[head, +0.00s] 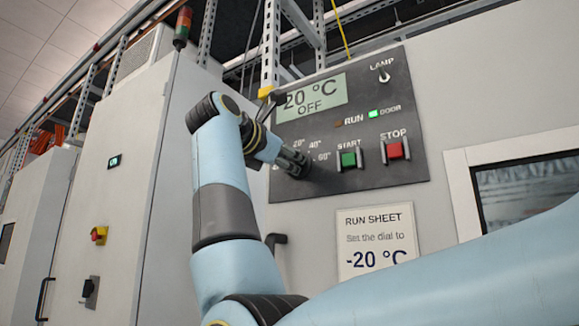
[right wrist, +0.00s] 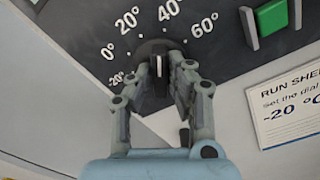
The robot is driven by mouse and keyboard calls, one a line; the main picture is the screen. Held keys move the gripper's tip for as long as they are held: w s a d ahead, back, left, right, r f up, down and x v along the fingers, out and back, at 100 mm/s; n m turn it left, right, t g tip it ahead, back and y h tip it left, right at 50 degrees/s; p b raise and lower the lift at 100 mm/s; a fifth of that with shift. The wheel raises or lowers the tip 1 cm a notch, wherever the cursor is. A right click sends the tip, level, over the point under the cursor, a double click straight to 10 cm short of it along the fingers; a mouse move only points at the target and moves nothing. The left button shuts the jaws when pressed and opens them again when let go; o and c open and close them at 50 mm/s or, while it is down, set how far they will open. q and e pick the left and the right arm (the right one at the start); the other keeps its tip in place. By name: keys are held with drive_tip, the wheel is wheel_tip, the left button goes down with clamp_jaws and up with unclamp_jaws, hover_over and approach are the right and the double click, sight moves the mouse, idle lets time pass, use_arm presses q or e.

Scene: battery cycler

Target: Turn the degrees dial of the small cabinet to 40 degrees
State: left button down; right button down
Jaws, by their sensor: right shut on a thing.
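The degrees dial is a dark round knob (right wrist: 148,46) on the dark control panel, with marks from -20° to 60° around it. My right gripper (head: 298,163) reaches it from the left in the head view and hides most of it there. In the right wrist view, the fingers of my right gripper (right wrist: 166,72) are shut on the knob's grip bar, one on each side. A pale mark shows on the bar between them; I cannot tell which number it points at. The display (head: 312,97) reads 20 °C and OFF; a minus sign may be hidden. My left gripper is out of view.
Right of the dial are a green START button (head: 348,159) and a red STOP button (head: 395,150). A LAMP switch (head: 384,75) sits above. A run sheet (head: 376,243) below reads -20 °C. A window (head: 525,185) is at the right.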

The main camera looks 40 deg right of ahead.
sight(299, 126)
drive_tip(key=shift+m, duration=0.8)
drive_tip(key=c, duration=1.3)
unclamp_jaws()
drive_tip(key=shift+r, duration=4.95)
